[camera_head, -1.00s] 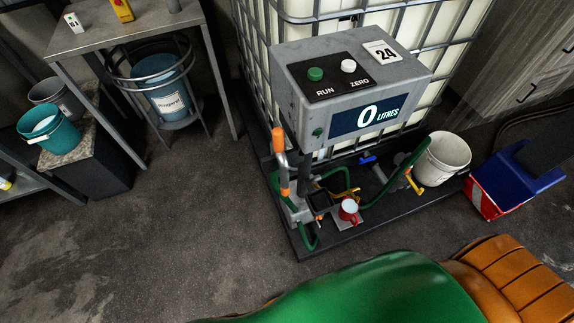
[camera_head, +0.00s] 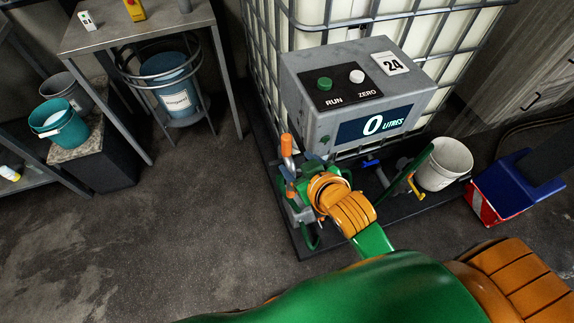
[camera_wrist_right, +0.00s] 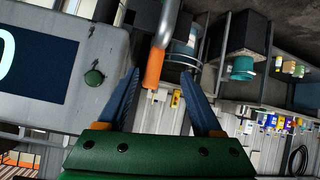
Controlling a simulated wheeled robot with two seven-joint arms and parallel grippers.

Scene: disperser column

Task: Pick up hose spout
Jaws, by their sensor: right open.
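The hose spout (camera_head: 286,146) is a curved metal pipe with orange parts, standing upright at the left front of the disperser column. In the right wrist view, its orange sleeve and metal pipe (camera_wrist_right: 154,68) show between my right gripper's two blue fingers (camera_wrist_right: 160,72). The fingers are open and spread to either side of it, with a gap visible on both sides. In the head view my right gripper (camera_head: 297,180) is beside the spout, and my orange wrist partly hides the spout's lower part and the hose. My left gripper is out of view.
The grey display box (camera_head: 350,90) reading 0 litres is close to the right gripper. A white bucket (camera_head: 444,165) and blue-red box (camera_head: 515,188) stand to the right. A table (camera_head: 135,35) and teal bucket (camera_head: 60,125) stand left. Floor at left front is clear.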

